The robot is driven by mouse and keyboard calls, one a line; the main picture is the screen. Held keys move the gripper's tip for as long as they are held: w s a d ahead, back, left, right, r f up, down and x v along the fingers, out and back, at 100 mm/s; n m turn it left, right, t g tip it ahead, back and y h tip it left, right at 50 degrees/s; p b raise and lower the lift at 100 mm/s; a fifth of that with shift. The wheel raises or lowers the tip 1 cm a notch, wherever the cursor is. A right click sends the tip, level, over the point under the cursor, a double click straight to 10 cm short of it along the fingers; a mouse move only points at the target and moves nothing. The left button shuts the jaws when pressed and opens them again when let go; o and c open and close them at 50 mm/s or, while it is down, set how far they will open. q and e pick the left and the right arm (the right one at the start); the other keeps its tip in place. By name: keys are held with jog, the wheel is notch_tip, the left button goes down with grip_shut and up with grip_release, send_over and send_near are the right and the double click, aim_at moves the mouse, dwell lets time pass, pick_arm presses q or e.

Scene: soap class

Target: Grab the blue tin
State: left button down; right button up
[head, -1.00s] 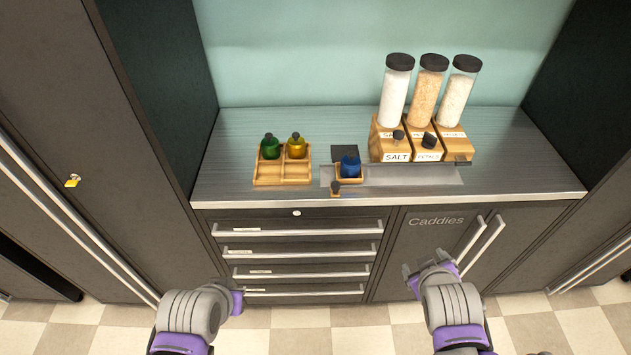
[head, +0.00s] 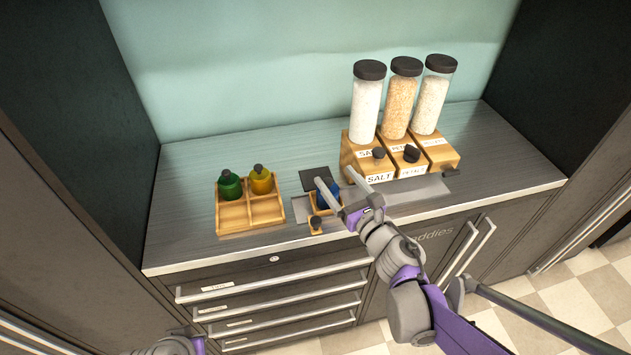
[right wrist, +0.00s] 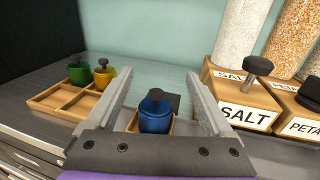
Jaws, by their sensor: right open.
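The blue tin (head: 327,196) has a dark knob on top and sits in a small wooden holder on the counter; in the head view my right gripper partly hides it. In the right wrist view the blue tin (right wrist: 156,112) stands upright, centred between the two fingers. My right gripper (head: 334,194) is open, with its fingers reaching toward the tin on either side; I cannot tell whether they touch it. My left arm shows only at the bottom edge of the head view, and its fingers are out of frame.
A wooden tray (head: 236,225) with a green tin (head: 229,187) and a yellow tin (head: 261,182) stands to the left. Wooden dispensers with tall jars, one labelled salt (head: 366,108), stand close on the right. The counter's front edge lies beneath my right arm.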

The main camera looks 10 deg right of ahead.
aim_at(321, 202)
jog(key=f, duration=0.2)
jog(key=f+b, duration=0.1)
jog(key=f, duration=0.2)
jog(key=f+b, duration=0.1)
jog(key=f, duration=0.2)
jog(key=shift+s+f, duration=0.2)
jog(key=shift+s, duration=0.15)
jog(key=shift+w+a+r, duration=0.2)
jog(key=shift+w+r, duration=0.15)
jog(key=shift+w, duration=0.35)
jog(key=shift+p+x, duration=0.35)
jog(key=shift+x, duration=2.8)
pick_arm(q)
jog(key=shift+s+f, duration=0.5)
jog(key=shift+f, duration=0.3)
pick_arm(e)
jog(key=shift+c, duration=0.2)
grip_shut()
